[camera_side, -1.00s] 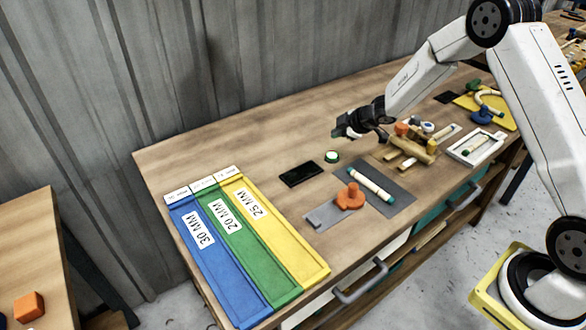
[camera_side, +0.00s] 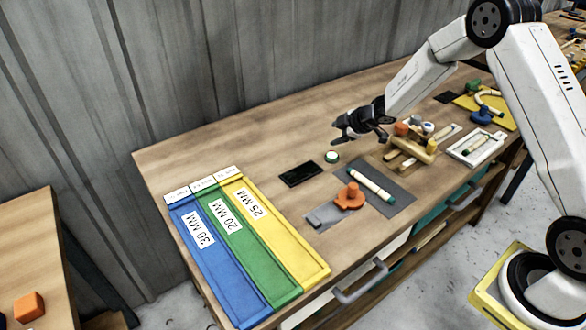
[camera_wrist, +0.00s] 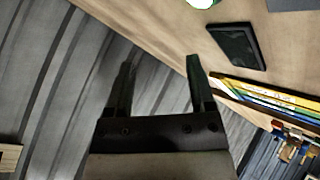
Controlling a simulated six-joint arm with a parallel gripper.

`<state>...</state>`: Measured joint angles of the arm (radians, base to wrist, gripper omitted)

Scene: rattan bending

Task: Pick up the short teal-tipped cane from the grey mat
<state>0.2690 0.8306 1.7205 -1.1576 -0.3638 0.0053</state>
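The short cane (camera_side: 371,185), pale with teal tips at both ends, lies flat and slanted on the grey mat (camera_side: 396,187). My gripper (camera_side: 337,134) is in the air above the bench, up and left of the cane in the side view, and clear of it. In the wrist view my gripper (camera_wrist: 158,82) shows two dark fingers standing apart with nothing between them. The cane is not in the wrist view; only what may be a corner of the mat shows at the top right.
An orange knob piece (camera_side: 350,197) with a grey plate sits left of the cane. A black slab (camera_side: 300,173) and a green-and-white button (camera_side: 331,156) lie behind. Wooden pegs and blocks (camera_side: 411,154) stand to the right. Blue, green and yellow labelled trays (camera_side: 293,253) are at left.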

